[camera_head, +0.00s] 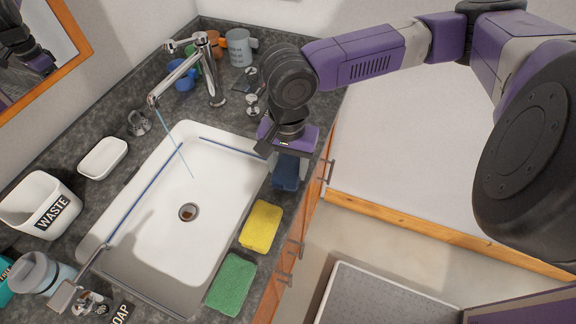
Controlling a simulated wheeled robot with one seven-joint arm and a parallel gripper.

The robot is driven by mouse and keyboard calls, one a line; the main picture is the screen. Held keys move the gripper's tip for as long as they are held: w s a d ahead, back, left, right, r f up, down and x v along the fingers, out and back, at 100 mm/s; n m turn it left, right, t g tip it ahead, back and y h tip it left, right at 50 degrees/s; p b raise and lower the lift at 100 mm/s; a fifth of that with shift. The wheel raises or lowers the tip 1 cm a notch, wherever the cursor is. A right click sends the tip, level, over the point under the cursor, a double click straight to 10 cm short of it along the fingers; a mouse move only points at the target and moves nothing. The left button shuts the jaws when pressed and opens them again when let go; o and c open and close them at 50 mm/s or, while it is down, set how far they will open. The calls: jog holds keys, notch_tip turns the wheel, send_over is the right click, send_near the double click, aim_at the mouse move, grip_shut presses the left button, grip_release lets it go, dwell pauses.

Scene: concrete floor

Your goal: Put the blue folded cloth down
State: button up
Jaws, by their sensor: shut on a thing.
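The blue folded cloth (285,173) is dark blue and shows just below my gripper (281,155). My gripper points down over the counter strip at the right of the sink, near its far right corner. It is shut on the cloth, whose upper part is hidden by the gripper. I cannot tell whether the cloth touches the counter.
A white sink (165,235) with running water fills the middle. A yellow sponge (261,226) and green sponge (232,283) lie on its right edge. The faucet (213,85) and several mugs (240,47) stand behind. A waste bin (25,190) and soap dish (103,157) are left.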

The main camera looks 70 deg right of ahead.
jog(key=shift+f, duration=0.35)
jog(key=shift+f, duration=0.1)
jog(key=o, duration=1.2)
jog(key=shift+f+b, duration=0.2)
jog(key=shift+b, duration=0.35)
